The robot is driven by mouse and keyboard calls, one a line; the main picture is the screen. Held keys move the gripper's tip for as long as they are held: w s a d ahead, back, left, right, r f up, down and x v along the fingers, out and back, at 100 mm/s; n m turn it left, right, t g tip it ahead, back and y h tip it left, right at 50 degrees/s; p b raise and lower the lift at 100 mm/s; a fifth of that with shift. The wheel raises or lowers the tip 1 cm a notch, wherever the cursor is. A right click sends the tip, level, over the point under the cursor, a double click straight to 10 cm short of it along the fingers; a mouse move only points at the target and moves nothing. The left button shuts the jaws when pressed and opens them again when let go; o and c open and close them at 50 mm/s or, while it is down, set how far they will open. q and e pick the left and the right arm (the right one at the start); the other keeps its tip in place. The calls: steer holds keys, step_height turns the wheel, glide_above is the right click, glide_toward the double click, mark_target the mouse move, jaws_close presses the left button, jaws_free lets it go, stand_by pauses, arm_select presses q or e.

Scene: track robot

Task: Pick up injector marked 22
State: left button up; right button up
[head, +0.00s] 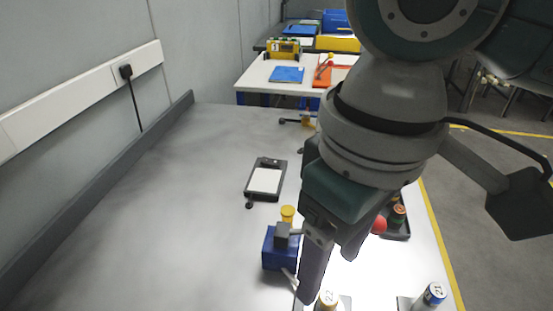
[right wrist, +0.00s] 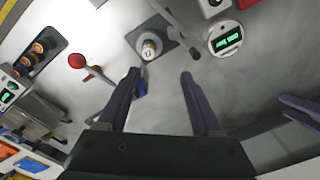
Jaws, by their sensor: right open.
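The injector marked 22 (head: 328,299) is a white cylinder with a tan band, standing at the bottom edge of the head view, partly cut off. In the right wrist view a labelled injector (right wrist: 149,50) stands on a dark square base just beyond the fingertips; its number is hard to read there. My right gripper (head: 330,278) is open and empty, pointing down above and behind it; its purple fingers also show in the right wrist view (right wrist: 160,74). Another pair of purple fingers, apparently my left gripper (right wrist: 300,110), shows at the right edge; its opening is unclear.
Another injector marked 21 (head: 434,293) stands to the right. A blue box (head: 278,250) is left of my gripper.

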mark_target(330, 297)
steer(key=shift+w+d+f+h+b, duration=0.15)
steer(key=shift+w+d+f+b, duration=0.05)
steer(key=shift+w+f, duration=0.35)
steer(key=shift+w+d+f+h+b, duration=0.15)
steer(key=shift+w+d+f+b, duration=0.05)
steer(key=shift+w+f, duration=0.3)
steer(key=f, duration=0.4)
steer(key=shift+s+d, duration=0.1)
steer(key=shift+s, duration=0.1)
steer(key=f, duration=0.3)
steer(key=f+b, duration=0.1)
steer(key=shift+s+d+f, duration=0.2)
steer(key=shift+s+f, duration=0.1)
steer(key=shift+f, duration=0.45)
arm_select(q)
steer(key=x, duration=0.3)
steer(key=shift+a+f, duration=0.2)
steer(key=shift+a, duration=0.05)
arm_select(e)
jaws_close()
arm_select(q)
steer(key=shift+d, duration=0.1)
arm_select(e)
steer(key=shift+w+r, duration=0.1)
